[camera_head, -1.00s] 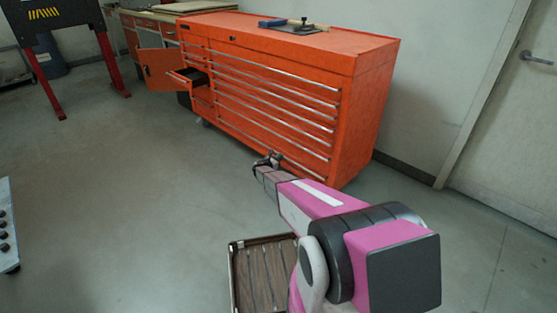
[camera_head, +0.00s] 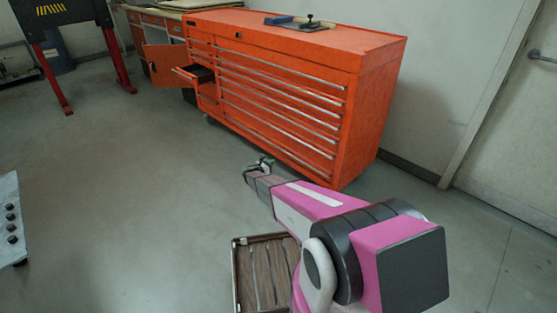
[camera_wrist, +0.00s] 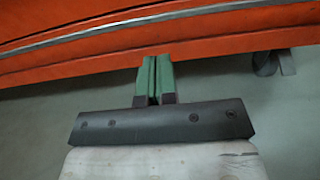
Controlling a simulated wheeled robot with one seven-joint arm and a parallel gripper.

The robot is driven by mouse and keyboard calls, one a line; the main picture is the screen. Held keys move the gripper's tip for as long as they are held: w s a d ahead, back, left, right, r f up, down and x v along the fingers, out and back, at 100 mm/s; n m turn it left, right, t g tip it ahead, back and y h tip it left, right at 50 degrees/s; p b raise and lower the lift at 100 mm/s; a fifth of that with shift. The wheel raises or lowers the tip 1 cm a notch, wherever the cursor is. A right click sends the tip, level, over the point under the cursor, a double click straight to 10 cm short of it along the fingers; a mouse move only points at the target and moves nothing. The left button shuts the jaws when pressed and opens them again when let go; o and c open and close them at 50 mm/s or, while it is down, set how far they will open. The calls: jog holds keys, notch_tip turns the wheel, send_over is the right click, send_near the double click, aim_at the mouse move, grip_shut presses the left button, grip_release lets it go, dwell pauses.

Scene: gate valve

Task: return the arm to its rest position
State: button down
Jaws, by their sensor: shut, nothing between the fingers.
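My arm stretches from the lower right of the head view toward the middle, in front of the orange cabinet. My gripper (camera_head: 260,167) is at its far end, above the floor and in front of the drawers. The wrist view also shows my gripper (camera_wrist: 155,80), its two green fingers side by side, shut with nothing between them. The orange tool cabinet (camera_head: 270,85) stands beyond it, and its lower edge fills the top of the wrist view (camera_wrist: 210,40). No gate valve shows clearly in these frames.
One small drawer (camera_head: 193,74) and an orange door (camera_head: 165,66) stand open at the cabinet's left. A slatted wooden crate (camera_head: 262,275) is on my body's near side. A grey panel with black knobs (camera_head: 10,220) is at the left edge. The floor at centre left is clear.

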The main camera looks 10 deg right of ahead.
jog(key=s+d+r+m+g+y, duration=0.35)
jog(key=s+r+m, duration=0.4)
jog(key=s, duration=0.55)
jog(key=s+d+r+m+g+y, duration=0.2)
jog(key=s+r+m+g, duration=0.45)
jog(key=s, duration=0.65)
jog(key=s+a+r+m+y, duration=0.3)
jog(key=s+r+m+y, duration=0.1)
jog(key=s+r, duration=0.3)
jog(key=s+a+r+m+y, duration=0.3)
jog(key=s+r+m+y, duration=0.2)
jog(key=s, duration=0.7)
notch_tip(320, 180, up, 2)
jog(key=shift+s+m, duration=0.25)
jog(key=shift+m, duration=0.65)
jog(key=shift+a+y, duration=0.15)
jog(key=shift+y, duration=0.1)
